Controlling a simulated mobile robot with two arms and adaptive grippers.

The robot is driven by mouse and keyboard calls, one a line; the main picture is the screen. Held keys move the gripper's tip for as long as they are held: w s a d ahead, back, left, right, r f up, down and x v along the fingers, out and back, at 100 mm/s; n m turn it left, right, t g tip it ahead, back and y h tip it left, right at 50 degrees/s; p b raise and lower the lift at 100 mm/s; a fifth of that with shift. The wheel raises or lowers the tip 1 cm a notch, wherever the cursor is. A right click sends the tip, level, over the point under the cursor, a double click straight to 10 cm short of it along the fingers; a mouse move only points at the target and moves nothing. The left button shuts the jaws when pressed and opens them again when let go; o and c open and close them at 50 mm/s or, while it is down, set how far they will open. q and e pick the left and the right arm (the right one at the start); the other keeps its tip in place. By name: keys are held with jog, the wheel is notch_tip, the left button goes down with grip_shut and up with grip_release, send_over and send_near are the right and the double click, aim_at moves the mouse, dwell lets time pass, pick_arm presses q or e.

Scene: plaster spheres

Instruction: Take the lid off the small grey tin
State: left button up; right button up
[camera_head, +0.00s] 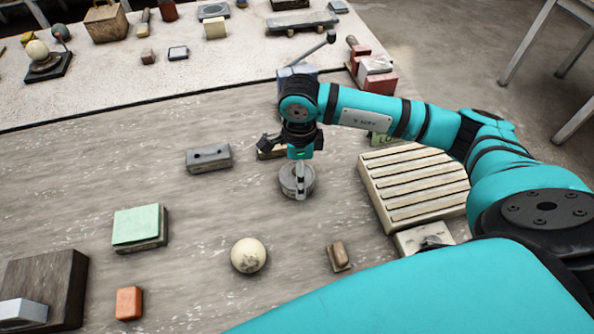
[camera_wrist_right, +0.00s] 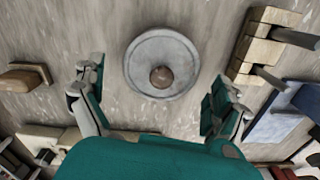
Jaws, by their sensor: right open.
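The small grey tin (camera_head: 297,181) stands upright on the worn table, partly hidden behind my right gripper (camera_head: 300,180) in the head view. In the right wrist view its round grey lid (camera_wrist_right: 145,62) is seen from above, with a brown knob (camera_wrist_right: 162,77) at its middle. The lid is on the tin. My right gripper (camera_wrist_right: 155,98) is open and empty. Its fingers are spread on either side of the lid, apart from it. The height gap between fingertips and knob is hard to tell. My left gripper is not in view.
A slatted wooden rack (camera_head: 415,182) stands right of the tin. A grey two-holed block (camera_head: 209,158) lies to the left. A pale sphere (camera_head: 248,255) and a small brown block (camera_head: 339,256) lie nearer. The table left of the tin is mostly clear.

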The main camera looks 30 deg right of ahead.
jog(key=c, duration=0.9)
jog(key=shift+r, duration=0.1)
